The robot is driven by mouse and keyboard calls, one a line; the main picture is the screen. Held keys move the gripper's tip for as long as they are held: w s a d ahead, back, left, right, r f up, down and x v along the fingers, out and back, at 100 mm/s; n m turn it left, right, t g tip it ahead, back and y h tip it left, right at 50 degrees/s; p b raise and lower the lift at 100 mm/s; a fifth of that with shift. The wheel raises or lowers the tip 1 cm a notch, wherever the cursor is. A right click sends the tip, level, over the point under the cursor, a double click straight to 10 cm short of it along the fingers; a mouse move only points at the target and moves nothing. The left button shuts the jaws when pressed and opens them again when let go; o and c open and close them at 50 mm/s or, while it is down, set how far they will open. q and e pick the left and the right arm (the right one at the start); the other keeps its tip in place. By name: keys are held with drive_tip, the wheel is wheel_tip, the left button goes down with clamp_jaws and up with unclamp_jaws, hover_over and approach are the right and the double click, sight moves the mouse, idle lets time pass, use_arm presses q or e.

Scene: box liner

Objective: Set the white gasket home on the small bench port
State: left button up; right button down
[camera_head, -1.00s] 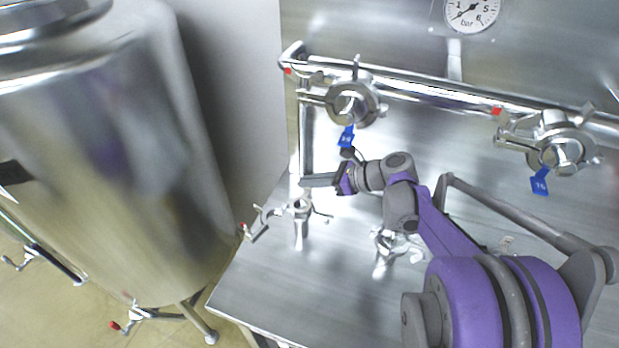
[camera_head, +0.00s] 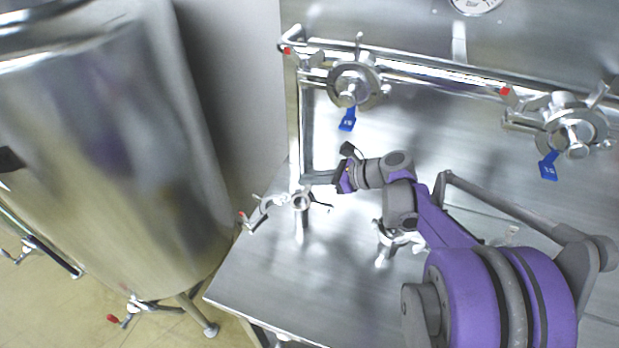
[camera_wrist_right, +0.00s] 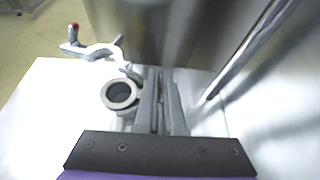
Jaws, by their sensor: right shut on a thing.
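The small bench port (camera_head: 300,201) is a short upright metal stub with a round open top and an opened clamp hanging around it. It also shows in the right wrist view (camera_wrist_right: 120,94), where its round mouth faces the camera just left of my fingers. My right gripper (camera_head: 306,179) is close above and beside the port's mouth. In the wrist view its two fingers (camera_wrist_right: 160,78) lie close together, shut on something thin. I take this to be the white gasket, but I cannot make out its ring in either view. My left gripper is not in view.
A second clamped stub (camera_head: 388,240) stands on the bench (camera_head: 260,285), right of the port. Two clamped pipe fittings with blue tags (camera_head: 347,119) hang from the rail behind. A large steel tank (camera_head: 110,170) stands at left. The front bench is clear.

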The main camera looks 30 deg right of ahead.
drive_tip(key=shift+f, duration=0.2)
drive_tip(key=c, duration=0.9)
unclamp_jaws()
drive_tip(key=shift+c, duration=0.2)
drive_tip(key=v, duration=1.1)
